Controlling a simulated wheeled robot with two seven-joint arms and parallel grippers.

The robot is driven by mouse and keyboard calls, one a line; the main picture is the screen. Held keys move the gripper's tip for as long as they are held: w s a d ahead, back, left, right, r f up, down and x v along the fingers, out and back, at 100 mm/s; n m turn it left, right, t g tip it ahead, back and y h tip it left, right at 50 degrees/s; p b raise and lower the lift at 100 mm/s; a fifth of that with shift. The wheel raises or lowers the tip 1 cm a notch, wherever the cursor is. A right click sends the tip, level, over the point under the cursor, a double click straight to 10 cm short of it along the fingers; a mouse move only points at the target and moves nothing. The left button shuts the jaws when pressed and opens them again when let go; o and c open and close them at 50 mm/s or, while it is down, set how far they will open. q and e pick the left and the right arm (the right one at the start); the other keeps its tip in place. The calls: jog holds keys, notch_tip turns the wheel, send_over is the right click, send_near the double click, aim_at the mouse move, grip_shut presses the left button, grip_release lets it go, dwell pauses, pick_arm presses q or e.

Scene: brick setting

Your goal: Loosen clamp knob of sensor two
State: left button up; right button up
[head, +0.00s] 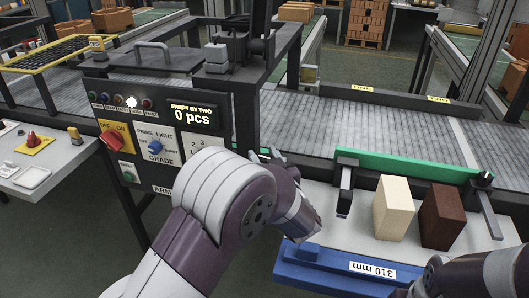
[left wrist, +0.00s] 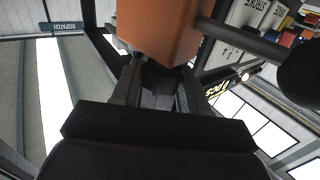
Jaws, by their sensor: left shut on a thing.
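My left gripper (head: 268,155) reaches toward the conveyor beside the control panel, its fingertips mostly hidden by my own arm in the head view. In the left wrist view, the fingers of my left gripper (left wrist: 158,92) are shut on a dark knob-like part (left wrist: 160,82), largely in shadow. An orange block-shaped body (left wrist: 165,28) is just beyond the fingertips. I cannot tell from the pictures which sensor this part belongs to. My right arm enters at the bottom right of the head view; its gripper is out of view.
The panel (head: 165,172) with its "0 pcs" display (head: 193,115) stands left of my arm. A pale and a dark brown block (head: 394,208) (head: 443,215) stand on a tray with a blue front (head: 330,272) and green rail (head: 405,167). The grey conveyor (head: 350,120) looks clear.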

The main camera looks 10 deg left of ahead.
pick_arm(q)
jog(key=shift+r+n+g+y, duration=0.3)
jog(key=shift+n+g+y, duration=0.1)
jog(key=shift+y, duration=0.1)
jog(key=shift+f+y, duration=0.25)
jog(key=shift+y, duration=0.05)
pick_arm(e)
jog(key=shift+r, duration=0.6)
pick_arm(q)
jog(key=o, duration=1)
jog(key=shift+c, duration=0.2)
